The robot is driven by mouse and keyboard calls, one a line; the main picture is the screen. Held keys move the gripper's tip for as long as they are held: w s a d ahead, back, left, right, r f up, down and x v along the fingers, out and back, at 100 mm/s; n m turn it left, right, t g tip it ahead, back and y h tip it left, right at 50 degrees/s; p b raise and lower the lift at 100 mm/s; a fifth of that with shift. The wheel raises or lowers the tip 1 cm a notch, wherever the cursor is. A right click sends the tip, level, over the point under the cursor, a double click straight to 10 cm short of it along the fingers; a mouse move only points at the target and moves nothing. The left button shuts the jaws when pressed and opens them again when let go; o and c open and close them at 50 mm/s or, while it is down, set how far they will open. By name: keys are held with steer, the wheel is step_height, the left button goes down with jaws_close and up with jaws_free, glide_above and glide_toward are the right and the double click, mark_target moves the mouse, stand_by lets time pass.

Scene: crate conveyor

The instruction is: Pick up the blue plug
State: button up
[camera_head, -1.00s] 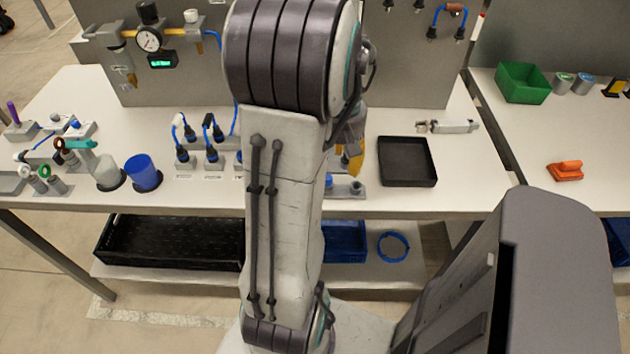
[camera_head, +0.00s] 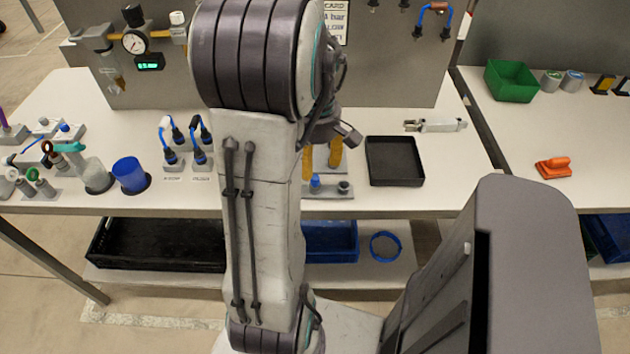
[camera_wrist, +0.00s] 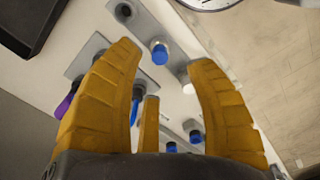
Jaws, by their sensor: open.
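The blue plug (camera_head: 315,184) stands upright in a grey base plate (camera_head: 327,195) near the front edge of the table, beside a dark socket (camera_head: 344,187). In the wrist view the plug (camera_wrist: 160,54) shows its blue end between and beyond my fingertips. My gripper (camera_wrist: 164,68) has its yellow fingers spread wide and empty, with clear space around the plug and no visible contact. In the head view my gripper (camera_head: 322,165) hangs just behind the plug, partly hidden by my arm.
A black tray (camera_head: 394,162) lies right of the plate, with a metal tool (camera_head: 436,125) behind it. Blue-cabled connectors (camera_head: 170,157) and a blue cup (camera_head: 131,176) stand to the left. A grey panel (camera_head: 390,75) rises behind. In the wrist view, several blue-ended parts (camera_wrist: 195,136) stand near my fingers.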

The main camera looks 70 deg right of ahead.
mark_target(315, 178)
steer(key=shift+w+f, duration=0.1)
steer(key=shift+f, duration=3.15)
jaws_close()
